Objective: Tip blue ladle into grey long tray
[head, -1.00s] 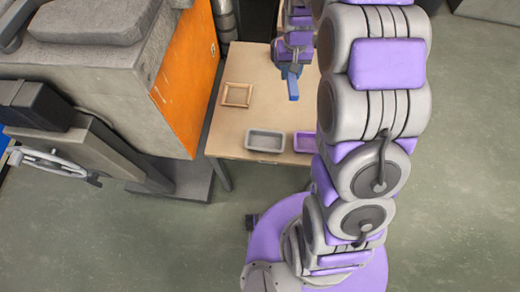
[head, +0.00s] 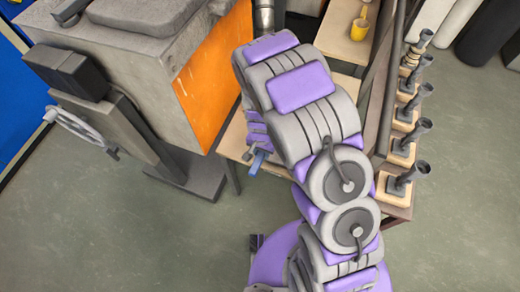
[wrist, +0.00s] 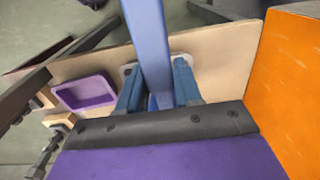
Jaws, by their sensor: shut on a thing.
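My gripper (wrist: 154,78) is shut on the blue ladle (wrist: 147,35), with one finger on each side of it in the wrist view. The ladle's long blue bar runs up out of the top of that view, and its bowl cannot be made out. In the head view a blue end of the ladle (head: 257,162) shows below my wrist, over the table's near left edge. The grey long tray is not visible in either current view. Whether the ladle is tilted or holds anything cannot be told.
A purple tray (wrist: 84,92) is on the tan table (wrist: 220,60). An orange panel (head: 215,75) of the grey furnace stands close on the left. Several dark posts on wooden blocks (head: 398,185) line the table's right side.

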